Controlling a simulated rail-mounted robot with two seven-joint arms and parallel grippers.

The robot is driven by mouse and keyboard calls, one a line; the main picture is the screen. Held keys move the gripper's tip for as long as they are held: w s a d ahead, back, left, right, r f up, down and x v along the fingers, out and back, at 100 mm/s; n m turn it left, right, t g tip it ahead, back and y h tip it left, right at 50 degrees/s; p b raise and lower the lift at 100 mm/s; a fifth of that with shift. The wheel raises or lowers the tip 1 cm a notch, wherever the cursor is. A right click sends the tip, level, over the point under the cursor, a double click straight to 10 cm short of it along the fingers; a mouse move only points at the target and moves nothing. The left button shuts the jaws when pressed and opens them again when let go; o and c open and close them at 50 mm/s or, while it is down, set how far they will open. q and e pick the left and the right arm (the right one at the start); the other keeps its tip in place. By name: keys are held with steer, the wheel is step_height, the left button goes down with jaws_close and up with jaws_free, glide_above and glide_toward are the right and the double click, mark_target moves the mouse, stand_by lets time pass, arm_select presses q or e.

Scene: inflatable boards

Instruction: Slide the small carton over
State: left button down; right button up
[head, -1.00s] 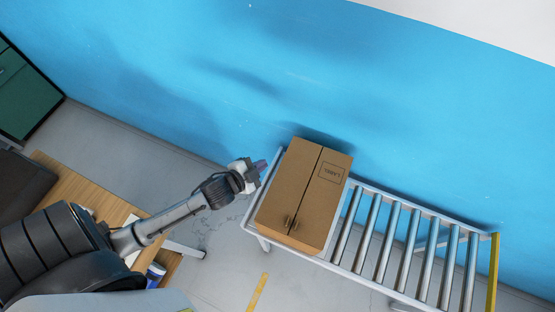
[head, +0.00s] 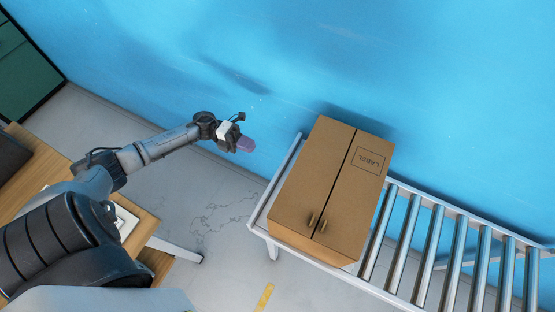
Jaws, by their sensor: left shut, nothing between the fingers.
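The small carton (head: 315,190) is a closed brown cardboard box with a printed label and two handle marks on its top. It sits at the left end of the roller conveyor (head: 440,235), covering the rollers there. My left gripper (head: 245,144) is shut and empty, to the left of the carton's far part, with a clear gap between them. My right gripper is out of view.
A wooden desk (head: 141,228) stands at the lower left beside my left arm. A dark green cabinet (head: 22,75) is at the far left against the blue wall (head: 230,60). The rollers right of the carton are bare.

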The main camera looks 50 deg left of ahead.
arm_select(q)
steer(key=x, duration=1.3)
steer(key=shift+d+p, duration=0.35)
